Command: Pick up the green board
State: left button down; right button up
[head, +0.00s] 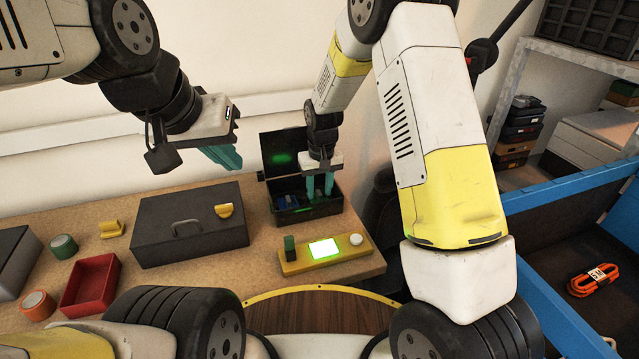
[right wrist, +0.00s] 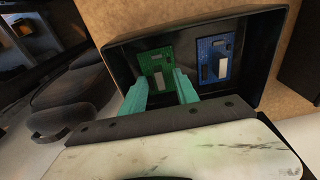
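The green board (right wrist: 155,68) lies in an open black box (right wrist: 118,57), beside a blue board (right wrist: 216,60), in the right wrist view. The box stands at the back right of the table in the head view (head: 284,218), where the blue board (head: 288,202) also shows. My right gripper (head: 320,188) points down into the box. Its teal fingers are apart, with the green board between and just beyond the tips in the right wrist view (right wrist: 160,86). I cannot tell whether they touch it. My left gripper (head: 225,158) hangs empty above the grey case; its opening is unclear.
A grey case (head: 190,240) stands left of the box. A yellow device (head: 325,252) with a lit screen is in front of it. A red tray (head: 90,285) and tape rolls (head: 63,246) lie at the left. A blue-edged bin (head: 560,205) with an orange cord (head: 594,280) is at the right.

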jog(key=shift+f, duration=0.15)
grip_shut()
dwell(1.4)
